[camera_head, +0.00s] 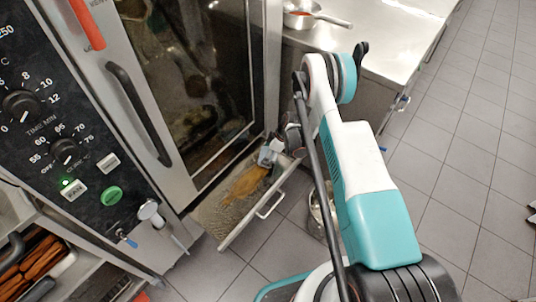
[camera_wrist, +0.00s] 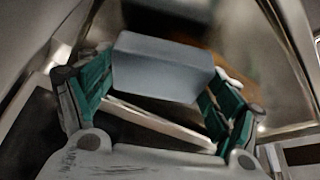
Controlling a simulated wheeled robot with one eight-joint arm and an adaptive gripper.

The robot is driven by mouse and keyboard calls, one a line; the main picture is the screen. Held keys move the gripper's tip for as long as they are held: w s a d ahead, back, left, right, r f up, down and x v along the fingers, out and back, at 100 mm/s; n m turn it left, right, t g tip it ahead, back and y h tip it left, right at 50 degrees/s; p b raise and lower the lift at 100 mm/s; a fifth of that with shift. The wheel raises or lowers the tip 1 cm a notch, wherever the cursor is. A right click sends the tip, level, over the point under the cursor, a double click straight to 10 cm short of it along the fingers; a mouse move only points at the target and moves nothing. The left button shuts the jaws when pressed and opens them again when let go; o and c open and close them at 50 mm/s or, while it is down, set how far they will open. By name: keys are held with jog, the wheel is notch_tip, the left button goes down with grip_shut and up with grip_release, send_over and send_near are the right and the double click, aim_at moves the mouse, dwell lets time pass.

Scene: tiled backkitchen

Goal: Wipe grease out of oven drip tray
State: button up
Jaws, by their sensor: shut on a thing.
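The oven drip tray (camera_head: 228,236) is pulled out like a drawer below the oven door, with a bar handle on its front. A brown-orange patch of grease (camera_head: 246,184) lies on its floor, and some of it shows blurred in the wrist view (camera_wrist: 240,70). My gripper (camera_head: 268,156) is at the right end of the tray, close to the grease. In the wrist view my gripper (camera_wrist: 160,85) is shut on a plain grey block (camera_wrist: 160,68) between its green-sided fingers. I cannot tell whether the block touches the tray floor; its underside is hidden.
The oven (camera_head: 190,75) stands behind the tray, its glass door closed. A steel counter (camera_head: 400,38) at the upper right bears a pan (camera_head: 318,20) with red contents. A metal container (camera_head: 318,212) is on the floor, partly behind my arm.

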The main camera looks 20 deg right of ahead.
jog(key=shift+a, duration=0.1)
jog(key=shift+s+a+f, duration=0.1)
jog(key=shift+s+a, duration=0.9)
jog(key=shift+a, duration=0.3)
jog(key=shift+f, duration=0.2)
jog(key=shift+d, duration=0.1)
jog(key=shift+w+d+f, duration=0.15)
jog(key=shift+w+d, duration=0.85)
jog(key=shift+d, duration=0.3)
jog(key=shift+s+d+f, duration=0.1)
jog(key=shift+s+d, duration=0.2)
jog(key=shift+s, duration=0.1)
jog(key=shift+s+a+f, duration=0.15)
jog(key=shift+s+a, duration=0.9)
jog(key=shift+a, duration=0.3)
jog(key=shift+f, duration=0.2)
